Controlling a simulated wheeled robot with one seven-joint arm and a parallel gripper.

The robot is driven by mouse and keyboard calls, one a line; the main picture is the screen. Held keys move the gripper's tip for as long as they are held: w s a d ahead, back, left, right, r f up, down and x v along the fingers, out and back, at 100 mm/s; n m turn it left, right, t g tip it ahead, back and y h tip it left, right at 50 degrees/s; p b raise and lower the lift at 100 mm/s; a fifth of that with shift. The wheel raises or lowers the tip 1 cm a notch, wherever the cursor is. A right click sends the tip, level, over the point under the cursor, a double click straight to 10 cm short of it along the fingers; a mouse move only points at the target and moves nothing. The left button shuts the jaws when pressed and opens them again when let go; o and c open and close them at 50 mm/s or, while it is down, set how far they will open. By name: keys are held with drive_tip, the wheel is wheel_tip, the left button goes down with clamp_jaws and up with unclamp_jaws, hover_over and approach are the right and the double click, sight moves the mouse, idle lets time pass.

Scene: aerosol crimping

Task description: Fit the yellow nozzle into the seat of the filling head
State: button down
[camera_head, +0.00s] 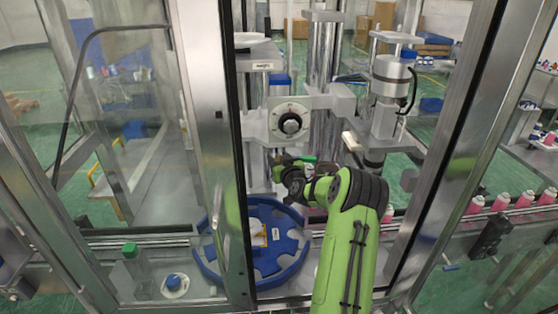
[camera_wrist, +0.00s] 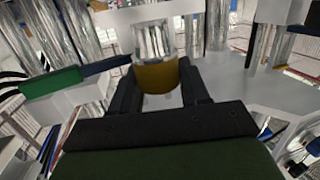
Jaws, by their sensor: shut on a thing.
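The yellow nozzle (camera_wrist: 158,76) is between the two black fingers of my gripper (camera_wrist: 159,88) in the wrist view. The fingers are shut on its sides. A bright metal cylinder (camera_wrist: 153,42) shows directly above the nozzle. I cannot tell whether the two touch or whether the nozzle is in a seat. In the head view my gripper (camera_head: 282,172) is inside the machine, below the grey block with a round dial (camera_head: 289,122). The nozzle is not clear there, and the seat is hidden.
A blue round star-wheel (camera_head: 209,266) lies low, left of my arm. A metal cylinder unit (camera_head: 390,82) hangs to the right. Machine door frames (camera_head: 207,130) stand on both sides. Pink cans (camera_head: 501,201) line the conveyor at right. A green part (camera_wrist: 50,82) is left of my gripper.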

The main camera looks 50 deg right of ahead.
drive_tip(key=shift+f, duration=0.15)
drive_tip(key=shift+c, duration=2.4)
unclamp_jaws()
drive_tip(key=shift+a, duration=0.15)
drive_tip(key=shift+s, duration=0.1)
drive_tip(key=shift+s, duration=0.2)
drive_tip(key=b+v, duration=0.6)
drive_tip(key=v, duration=0.9)
drive_tip(key=shift+a, duration=0.3)
